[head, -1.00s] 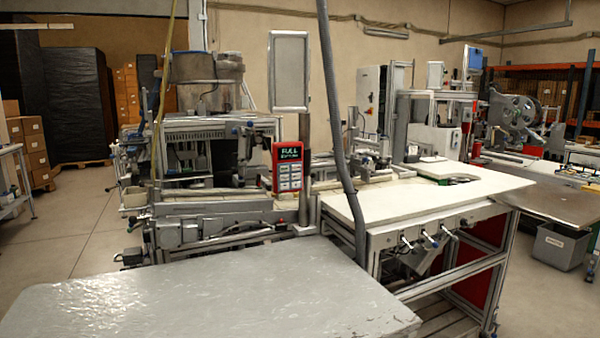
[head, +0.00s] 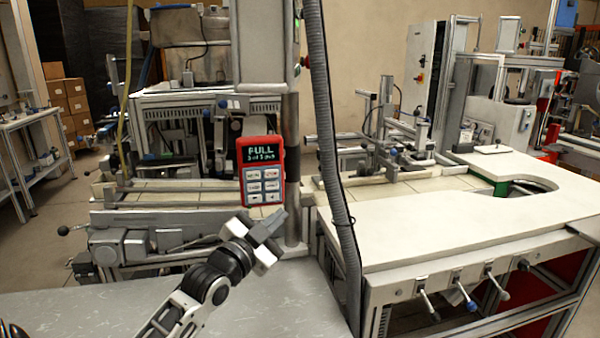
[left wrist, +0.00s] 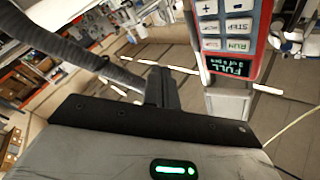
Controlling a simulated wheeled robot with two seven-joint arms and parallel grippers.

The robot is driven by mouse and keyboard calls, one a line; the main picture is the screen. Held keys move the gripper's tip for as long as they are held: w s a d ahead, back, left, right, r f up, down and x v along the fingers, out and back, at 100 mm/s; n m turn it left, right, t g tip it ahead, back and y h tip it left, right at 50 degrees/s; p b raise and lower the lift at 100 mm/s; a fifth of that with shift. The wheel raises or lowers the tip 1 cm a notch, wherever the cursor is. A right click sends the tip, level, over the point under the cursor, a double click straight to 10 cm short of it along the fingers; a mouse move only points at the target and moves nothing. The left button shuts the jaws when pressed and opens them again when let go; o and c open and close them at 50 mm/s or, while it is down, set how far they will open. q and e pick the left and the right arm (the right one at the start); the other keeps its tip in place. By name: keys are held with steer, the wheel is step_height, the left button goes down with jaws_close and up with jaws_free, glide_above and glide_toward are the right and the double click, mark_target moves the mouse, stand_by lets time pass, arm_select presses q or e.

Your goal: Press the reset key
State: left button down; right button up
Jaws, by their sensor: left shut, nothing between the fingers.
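The red control panel (head: 262,150) stands upright on a grey post behind the grey table, its dark display (head: 261,148) reading FULL with a smaller line below. Several pale keys (head: 263,186) sit under the display in two columns; the labels are too small for me to pick out the reset key. My left gripper (head: 274,221) is shut and empty, just below the panel and apart from it. In the left wrist view the closed fingers (left wrist: 161,88) point toward the post, and the panel (left wrist: 254,45) appears upside down with RUN and STEP legible. My right gripper is not in view.
A grey hose (head: 335,130) hangs just right of the panel. The grey table (head: 285,300) is bare in front. A white worktop (head: 430,235) with levers on its front lies right. Conveyor machinery (head: 150,215) stands left of the panel.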

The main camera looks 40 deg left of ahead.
mark_target(272, 185)
arm_select(q)
steer(key=w+a+b, duration=0.5)
steer(key=w+a, duration=0.1)
steer(key=a, duration=0.1)
steer(key=shift+r, duration=0.45)
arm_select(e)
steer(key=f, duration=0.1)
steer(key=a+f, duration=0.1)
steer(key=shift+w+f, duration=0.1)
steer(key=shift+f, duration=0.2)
arm_select(q)
steer(key=shift+a, duration=0.1)
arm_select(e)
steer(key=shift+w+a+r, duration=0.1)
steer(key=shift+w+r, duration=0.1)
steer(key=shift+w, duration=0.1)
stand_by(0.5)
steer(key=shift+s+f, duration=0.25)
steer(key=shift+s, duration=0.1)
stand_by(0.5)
arm_select(q)
steer(key=shift+w+a, duration=0.3)
steer(key=shift+a, duration=0.05)
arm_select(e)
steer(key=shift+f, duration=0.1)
